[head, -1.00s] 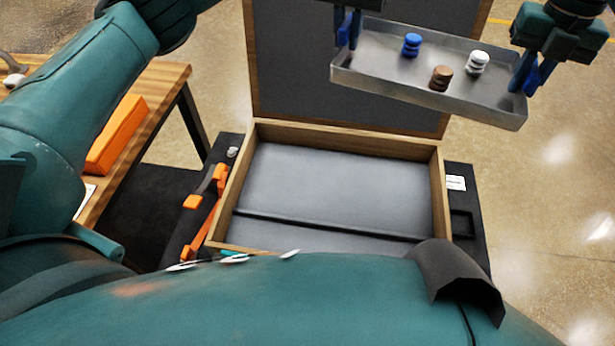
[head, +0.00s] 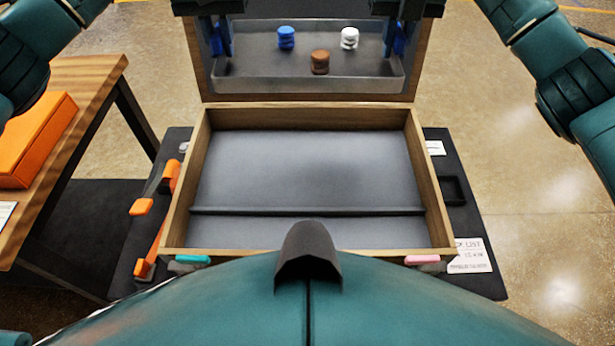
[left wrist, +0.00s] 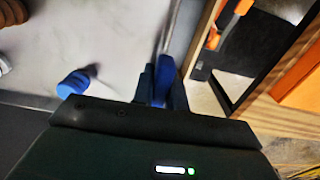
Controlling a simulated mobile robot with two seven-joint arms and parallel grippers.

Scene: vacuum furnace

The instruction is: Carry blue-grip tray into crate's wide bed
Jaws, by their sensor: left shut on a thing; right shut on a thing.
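The blue-grip tray (head: 300,78) is a shallow grey metal tray held up in front of the crate's raised lid in the head view. On it stand a blue piece (head: 287,38), a brown piece (head: 320,62) and a white piece (head: 349,38), all upright. My left gripper (head: 221,40) is shut on the tray's left blue grip (left wrist: 163,75). My right gripper (head: 399,38) is shut on the right grip. The open wooden crate (head: 182,190) lies below and nearer. A dark divider (head: 310,211) splits its grey floor into a wide far bed (head: 305,165) and a narrow near strip.
A wooden table (head: 85,85) with an orange box (head: 35,140) stands at the left. Orange parts (head: 150,240) lie on the dark bench left of the crate. A label card (head: 470,256) lies right of it. The wide bed is empty.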

